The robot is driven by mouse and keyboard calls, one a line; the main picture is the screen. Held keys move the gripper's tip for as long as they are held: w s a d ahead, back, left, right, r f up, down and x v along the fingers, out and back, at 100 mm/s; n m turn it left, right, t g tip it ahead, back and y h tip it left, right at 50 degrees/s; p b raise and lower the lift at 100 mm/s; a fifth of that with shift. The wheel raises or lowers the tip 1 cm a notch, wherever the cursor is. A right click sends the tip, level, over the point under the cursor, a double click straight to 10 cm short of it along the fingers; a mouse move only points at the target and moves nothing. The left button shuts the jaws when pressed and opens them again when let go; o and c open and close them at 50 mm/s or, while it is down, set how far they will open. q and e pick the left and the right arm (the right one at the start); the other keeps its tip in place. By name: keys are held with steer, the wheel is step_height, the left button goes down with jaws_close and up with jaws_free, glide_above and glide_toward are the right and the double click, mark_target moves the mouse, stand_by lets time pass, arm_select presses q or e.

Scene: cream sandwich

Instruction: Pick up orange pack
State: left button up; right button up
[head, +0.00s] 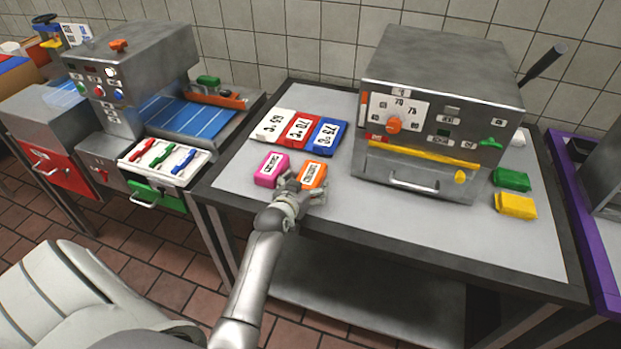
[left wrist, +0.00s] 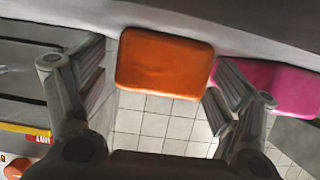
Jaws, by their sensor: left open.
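The orange pack (head: 314,174) lies on the grey table top near its front edge, with a white label on its upper face. My left gripper (head: 305,191) is open right at the near side of the orange pack. In the left wrist view, the orange pack (left wrist: 165,63) shows beyond the gap between the two spread fingers (left wrist: 155,95). Whether a finger touches it I cannot tell. A pink pack (head: 271,169) lies just left of the orange one; in the left wrist view it (left wrist: 270,75) is partly behind one finger. My right gripper is not in view.
A grey oven-like machine (head: 440,115) stands to the right. Green (head: 511,180) and yellow (head: 515,205) packs lie right of it. The table front (head: 420,225) is clear.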

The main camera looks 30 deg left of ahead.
arm_select(q)
steer(key=shift+c, duration=0.3)
steer(key=c, duration=1.1)
steer(key=shift+r, duration=0.1)
